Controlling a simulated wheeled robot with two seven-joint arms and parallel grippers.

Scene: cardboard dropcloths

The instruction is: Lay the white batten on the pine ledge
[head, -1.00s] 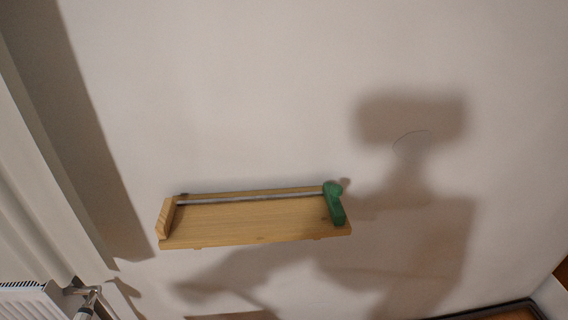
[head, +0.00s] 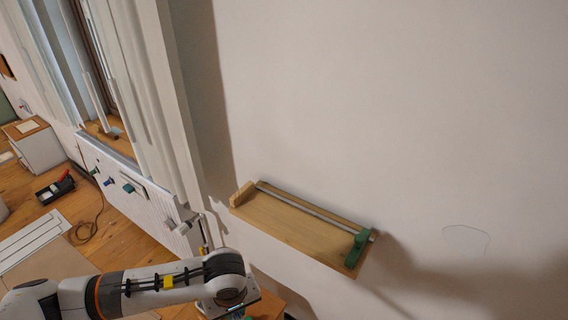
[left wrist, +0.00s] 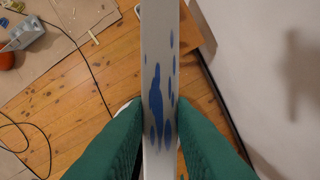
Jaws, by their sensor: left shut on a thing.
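The white batten (left wrist: 158,50), marked with blue paint stains, runs lengthwise through the left wrist view. My left gripper (left wrist: 160,115) is shut on it, with a green finger on each side. In the head view my left gripper (head: 238,309) is at the bottom edge, mostly cut off, and I cannot make out the batten there. The pine ledge (head: 290,225) is fixed to the wall, up and to the right of this gripper in the picture, clear of it. My right gripper is not in view.
A wooden block (head: 242,194) stands at the ledge's left end and a green piece (head: 357,249) at its right end. A thin grey rod (head: 305,207) runs along its back. A white radiator (head: 135,190) is left of the ledge. Cables (left wrist: 45,130) lie on the floor.

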